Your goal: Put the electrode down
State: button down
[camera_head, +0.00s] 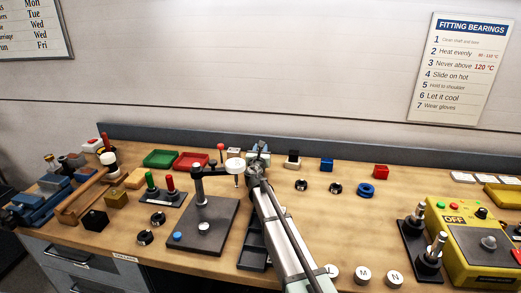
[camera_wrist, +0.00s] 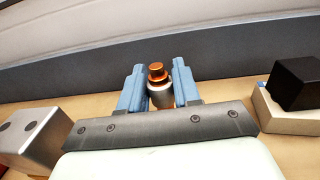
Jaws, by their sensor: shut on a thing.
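The electrode, which I take to be the small grey cylinder with a copper-orange stepped top (camera_wrist: 158,74), stands upright between the blue fingers of my gripper (camera_wrist: 158,88) in the wrist view. My gripper is shut on it. In the camera_head view my gripper (camera_head: 260,147) is near the back of the bench, close to the low back rail. The electrode is too small and too covered by the gripper to make out there. Whether its base touches the bench is hidden behind the gripper's front edge.
A black block on a white base (camera_wrist: 295,85) is right of my gripper; a grey block with dark holes (camera_wrist: 32,135) is left. The dark back rail (camera_head: 340,163) runs behind. A black stand with a side arm (camera_head: 204,225) and a red tray (camera_head: 190,161) are left.

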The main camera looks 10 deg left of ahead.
jog(key=c, duration=0.7)
grip_release()
